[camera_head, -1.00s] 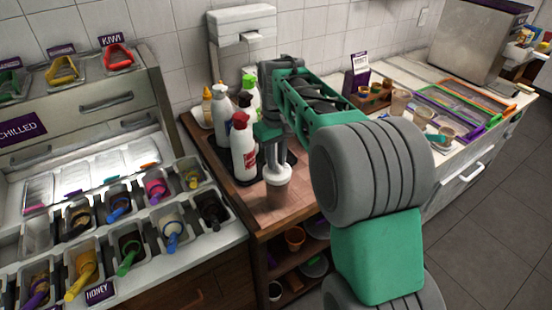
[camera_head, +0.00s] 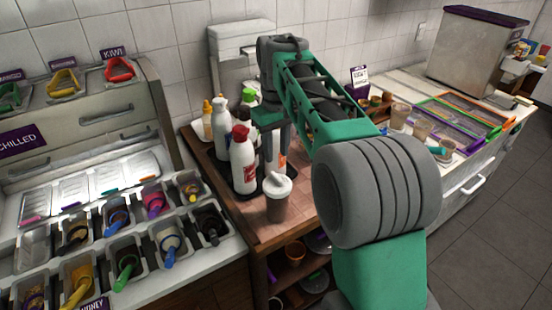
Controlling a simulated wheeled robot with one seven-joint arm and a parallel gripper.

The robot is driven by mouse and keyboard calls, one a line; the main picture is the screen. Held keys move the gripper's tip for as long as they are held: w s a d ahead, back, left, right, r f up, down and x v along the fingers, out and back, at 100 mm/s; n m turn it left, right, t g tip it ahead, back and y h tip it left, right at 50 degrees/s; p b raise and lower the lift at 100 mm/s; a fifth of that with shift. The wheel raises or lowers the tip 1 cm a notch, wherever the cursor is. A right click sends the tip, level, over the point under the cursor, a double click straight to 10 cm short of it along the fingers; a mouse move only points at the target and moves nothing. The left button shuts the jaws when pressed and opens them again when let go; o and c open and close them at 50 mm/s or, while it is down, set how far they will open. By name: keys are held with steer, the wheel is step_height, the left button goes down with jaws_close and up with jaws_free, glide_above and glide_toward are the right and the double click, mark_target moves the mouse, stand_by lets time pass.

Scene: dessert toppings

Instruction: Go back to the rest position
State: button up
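My gripper (camera_head: 275,145) hangs fingers down beside the bottles, above and behind a cup. Its fingers are small and partly lost against the bottles, so I cannot tell how far apart they are. The cup (camera_head: 277,206), brown-grey with a white swirled topping (camera_head: 279,184), stands upright on the wooden counter (camera_head: 252,222). The gripper looks clear of the cup. My green and grey arm reaches across the middle of the view and hides part of the counter.
White squeeze bottles (camera_head: 243,162) stand on a dark tray left of my gripper. Topping bins with coloured scoops (camera_head: 117,215) fill the left. A white dispenser (camera_head: 238,40) hangs on the wall behind. At right are cups (camera_head: 399,116) and coloured-edged trays (camera_head: 470,112).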

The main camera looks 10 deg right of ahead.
steer(key=s+f+m+t, duration=0.1)
steer(key=s+f, duration=0.3)
steer(key=s, duration=0.6)
steer(key=s+f+m+t, duration=0.2)
steer(key=s+f, duration=0.3)
steer(key=s, duration=0.4)
steer(key=shift+s+m+t, duration=0.3)
steer(key=shift+s+t, duration=0.05)
steer(key=shift+t, duration=0.15)
